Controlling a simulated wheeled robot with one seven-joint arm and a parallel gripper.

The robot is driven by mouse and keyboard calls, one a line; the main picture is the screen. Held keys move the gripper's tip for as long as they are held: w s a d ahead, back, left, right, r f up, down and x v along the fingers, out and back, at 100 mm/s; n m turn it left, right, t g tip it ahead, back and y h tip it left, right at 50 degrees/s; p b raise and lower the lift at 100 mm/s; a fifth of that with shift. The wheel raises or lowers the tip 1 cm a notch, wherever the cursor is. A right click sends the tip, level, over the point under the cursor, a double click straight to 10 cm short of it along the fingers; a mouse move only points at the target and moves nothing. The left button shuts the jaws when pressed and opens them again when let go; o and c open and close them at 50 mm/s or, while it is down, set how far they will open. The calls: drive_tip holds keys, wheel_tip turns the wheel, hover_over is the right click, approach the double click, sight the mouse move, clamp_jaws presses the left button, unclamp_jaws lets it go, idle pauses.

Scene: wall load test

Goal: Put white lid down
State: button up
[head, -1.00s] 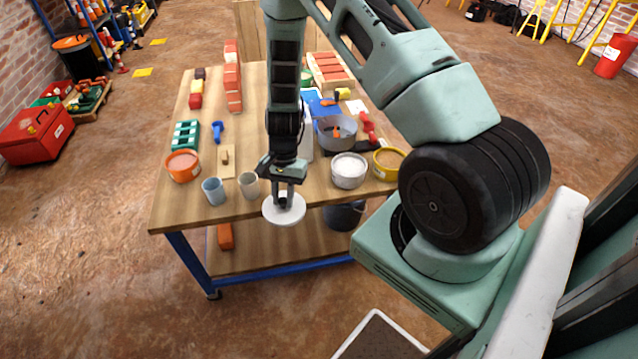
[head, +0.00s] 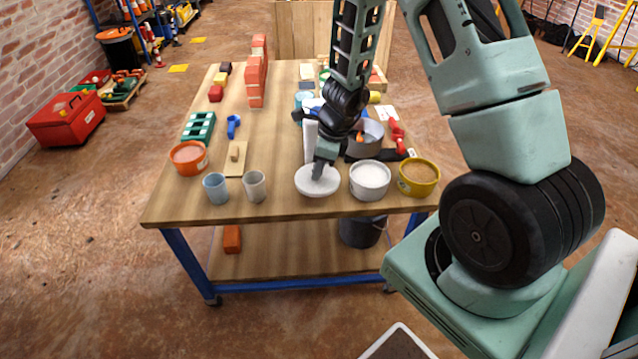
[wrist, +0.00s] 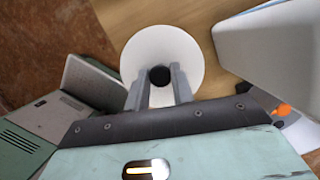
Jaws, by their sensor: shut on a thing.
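The white lid (head: 309,186) is a round disc at the front of the workbench, left of the tub of white powder. In the wrist view the lid (wrist: 187,62) lies between and beyond my fingers, with a dark round knob (wrist: 159,77) at its middle. My gripper (head: 319,174) is shut on that knob, and its fingers also show in the wrist view (wrist: 160,88). The lid looks roughly flat, at or just above the bench top; I cannot tell whether it touches.
The white-powder tub (head: 370,181) stands close to the lid's right, with a yellow tub (head: 419,177) beyond it. The bench's front edge (head: 290,215) is near.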

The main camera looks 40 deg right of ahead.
wheel_tip(320, 180, down, 4)
drive_tip(key=shift+f+b, duration=0.1)
drive_tip(key=shift+b, duration=0.85)
drive_tip(key=shift+f, duration=0.2)
drive_tip(key=o, duration=1)
drive_tip(key=shift+r, duration=0.15)
